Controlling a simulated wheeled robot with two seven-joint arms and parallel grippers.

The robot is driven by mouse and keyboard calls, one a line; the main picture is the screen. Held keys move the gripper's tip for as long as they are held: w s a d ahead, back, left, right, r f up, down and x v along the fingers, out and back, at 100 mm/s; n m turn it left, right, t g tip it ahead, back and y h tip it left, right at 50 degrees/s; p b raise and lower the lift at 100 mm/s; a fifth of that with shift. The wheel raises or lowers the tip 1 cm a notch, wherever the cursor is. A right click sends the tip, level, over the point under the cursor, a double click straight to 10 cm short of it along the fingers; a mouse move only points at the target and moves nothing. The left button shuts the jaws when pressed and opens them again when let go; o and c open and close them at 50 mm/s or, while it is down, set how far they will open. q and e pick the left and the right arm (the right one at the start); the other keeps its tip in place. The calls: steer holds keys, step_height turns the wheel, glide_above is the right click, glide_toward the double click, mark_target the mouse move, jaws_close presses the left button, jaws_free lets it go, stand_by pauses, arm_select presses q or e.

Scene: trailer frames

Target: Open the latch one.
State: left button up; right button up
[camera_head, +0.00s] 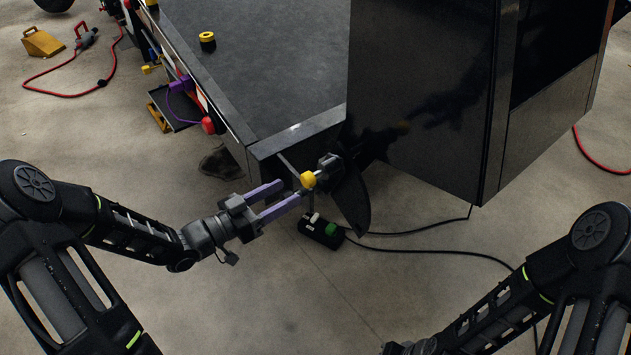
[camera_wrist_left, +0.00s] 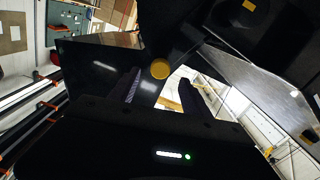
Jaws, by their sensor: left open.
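The latch shows as a yellow knob (camera_head: 308,180) with a metal rod, at the near corner of the dark trailer frame. My left gripper (camera_head: 290,190) is open, its two purple fingers pointing at the latch, with the tips close to the yellow knob. In the left wrist view the knob (camera_wrist_left: 160,69) appears as a yellow disc between the two fingers (camera_wrist_left: 165,88), nearer the left one. I cannot tell whether a finger touches it. My right arm enters at the lower right of the head view, and its gripper is cut off by the bottom edge.
The grey trailer deck (camera_head: 270,60) lies behind the latch, and a tall black cabinet (camera_head: 420,90) stands to its right. A black box with a green part (camera_head: 333,229) sits on the floor below, with black cables running right. The floor at bottom centre is mostly clear.

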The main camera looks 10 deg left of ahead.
mark_target(304, 183)
arm_select(q)
steer(key=shift+d, duration=0.1)
steer(key=b+x, duration=0.1)
steer(key=x, duration=0.5)
steer(key=shift+w+f+b, duration=0.15)
steer(key=shift+w+b, duration=0.05)
steer(key=shift+b, duration=0.2)
steer(key=shift+w+d, duration=0.45)
steer(key=shift+w, duration=0.05)
jaws_close()
stand_by(0.8)
